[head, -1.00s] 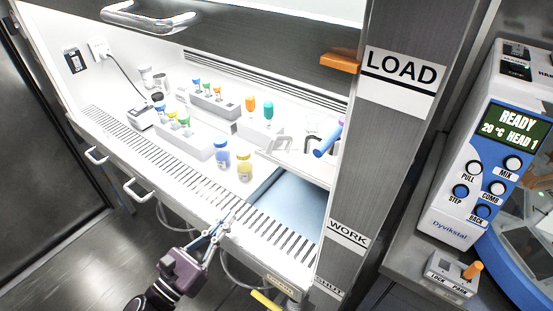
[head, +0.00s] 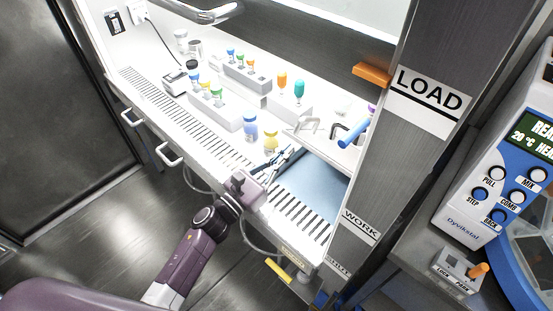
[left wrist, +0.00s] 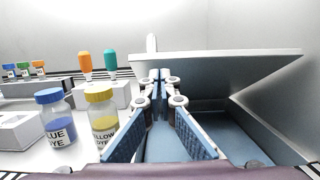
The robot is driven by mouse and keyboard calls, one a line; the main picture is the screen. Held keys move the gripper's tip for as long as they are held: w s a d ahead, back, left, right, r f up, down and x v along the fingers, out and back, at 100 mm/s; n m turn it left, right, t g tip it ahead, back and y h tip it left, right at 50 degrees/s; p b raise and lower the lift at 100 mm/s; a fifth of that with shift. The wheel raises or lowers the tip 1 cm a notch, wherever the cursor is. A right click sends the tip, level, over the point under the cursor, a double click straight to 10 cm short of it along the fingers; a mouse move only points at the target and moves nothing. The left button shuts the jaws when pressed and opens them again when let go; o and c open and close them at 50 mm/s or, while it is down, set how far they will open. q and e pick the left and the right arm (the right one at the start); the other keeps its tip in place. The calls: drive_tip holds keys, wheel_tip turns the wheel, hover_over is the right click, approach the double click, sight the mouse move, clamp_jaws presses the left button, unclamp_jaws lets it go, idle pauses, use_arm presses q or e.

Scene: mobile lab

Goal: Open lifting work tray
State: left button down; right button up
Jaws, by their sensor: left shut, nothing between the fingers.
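The work tray shows in the left wrist view as a pale grey slab (left wrist: 225,68), raised and tilted above a blue recess (left wrist: 215,135). In the head view the blue recess (head: 322,187) lies behind the slotted front ledge, with a pale panel at its far side. My left gripper (head: 287,153) reaches over the ledge at the recess's left corner. In the left wrist view its blue-padded fingers (left wrist: 160,76) meet at the tips, empty, and appear below and in front of the slab's near edge. Contact with the slab cannot be told. My right gripper is not in view.
A blue dye bottle (head: 250,127) and yellow dye bottle (head: 270,141) stand just left of the recess. Tube racks (head: 246,82) stand behind. The sash post (head: 400,120), with an orange handle (head: 371,73), stands right. A control unit (head: 500,185) is beyond it.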

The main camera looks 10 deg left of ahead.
sight(294, 137)
use_arm(q)
drive_tip(key=shift+w+d+r, duration=0.2)
drive_tip(key=shift+r, duration=0.1)
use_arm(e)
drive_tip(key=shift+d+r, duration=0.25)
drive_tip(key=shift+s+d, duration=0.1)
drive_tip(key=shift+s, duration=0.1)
use_arm(q)
drive_tip(key=shift+g+y, duration=0.4)
drive_tip(key=shift+g, duration=0.2)
drive_tip(key=r+p, duration=0.1)
drive_tip(key=p, duration=0.1)
drive_tip(key=w+d+r+p, duration=0.1)
drive_tip(key=r+p, duration=0.1)
drive_tip(key=w+r+p, duration=0.1)
drive_tip(key=p, duration=0.1)
drive_tip(key=shift+w+d+r, duration=0.1)
drive_tip(key=shift+d+r, duration=0.1)
drive_tip(key=shift+r, duration=0.15)
drive_tip(key=w+d+r+p, duration=0.2)
drive_tip(key=w+d+r, duration=0.2)
drive_tip(key=w+r, duration=0.2)
drive_tip(key=shift+w+d+r, duration=0.25)
drive_tip(key=shift+w+d, duration=0.1)
drive_tip(key=shift+w, duration=0.15)
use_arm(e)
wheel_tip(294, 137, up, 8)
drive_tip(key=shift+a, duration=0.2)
